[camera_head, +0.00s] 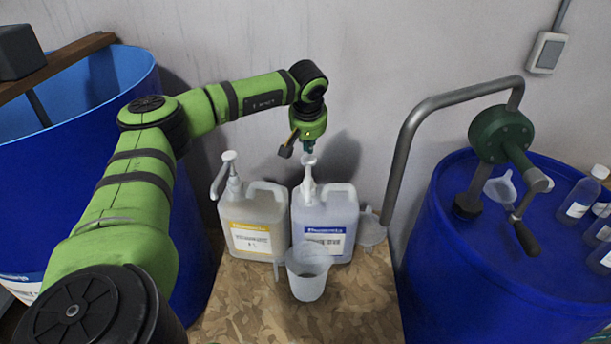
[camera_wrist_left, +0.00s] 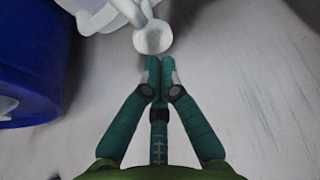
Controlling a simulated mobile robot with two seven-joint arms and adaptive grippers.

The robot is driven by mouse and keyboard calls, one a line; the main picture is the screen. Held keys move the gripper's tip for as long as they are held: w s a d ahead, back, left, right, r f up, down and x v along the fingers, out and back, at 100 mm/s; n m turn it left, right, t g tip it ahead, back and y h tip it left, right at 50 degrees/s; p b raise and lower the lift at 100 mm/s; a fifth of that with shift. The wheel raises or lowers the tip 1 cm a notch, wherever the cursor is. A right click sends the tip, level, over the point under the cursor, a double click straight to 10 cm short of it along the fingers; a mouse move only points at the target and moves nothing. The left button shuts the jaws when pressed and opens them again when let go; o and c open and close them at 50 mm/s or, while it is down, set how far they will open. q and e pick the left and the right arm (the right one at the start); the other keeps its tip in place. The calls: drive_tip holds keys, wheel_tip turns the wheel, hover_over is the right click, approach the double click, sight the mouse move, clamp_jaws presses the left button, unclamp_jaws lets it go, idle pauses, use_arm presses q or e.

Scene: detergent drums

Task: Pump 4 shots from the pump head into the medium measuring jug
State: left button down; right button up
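Two white canisters with pumps stand side by side: the left one (camera_head: 256,215) has a yellow label, the right one (camera_head: 325,215) a blue label. The right pump head (camera_head: 308,161) is just below my left gripper (camera_head: 308,146); its round white top also shows in the left wrist view (camera_wrist_left: 153,38). My left gripper's green fingertips (camera_wrist_left: 160,72) are together, with nothing between them. Contact with the pump head is unclear. A translucent jug (camera_head: 306,278), seemingly the medium measuring jug, stands upright in front of the canisters. Its contents are unclear. My right gripper is out of view.
Another clear vessel (camera_head: 371,232) stands right of the blue-labelled canister. A blue drum (camera_head: 470,265) on the right carries a green hand pump (camera_head: 500,135), a bent pipe and several bottles. The board's front right (camera_head: 350,315) is clear.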

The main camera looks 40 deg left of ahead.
sight(308, 161)
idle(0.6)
use_arm(q)
drive_tip(key=shift+s+f+b, duration=0.1)
drive_tip(key=shift+f+b, duration=1.6)
drive_tip(key=shift+f, duration=1.4)
wheel_tip(308, 161, up, 6)
drive_tip(key=p, duration=0.5)
drive_tip(key=shift+r, duration=0.1)
drive_tip(key=shift+f+b, duration=1.6)
drive_tip(key=shift+f, duration=1.5)
drive_tip(key=shift+r+p, duration=2.6)
drive_tip(key=shift+r, duration=0.5)
drive_tip(key=shift+f, duration=0.1)
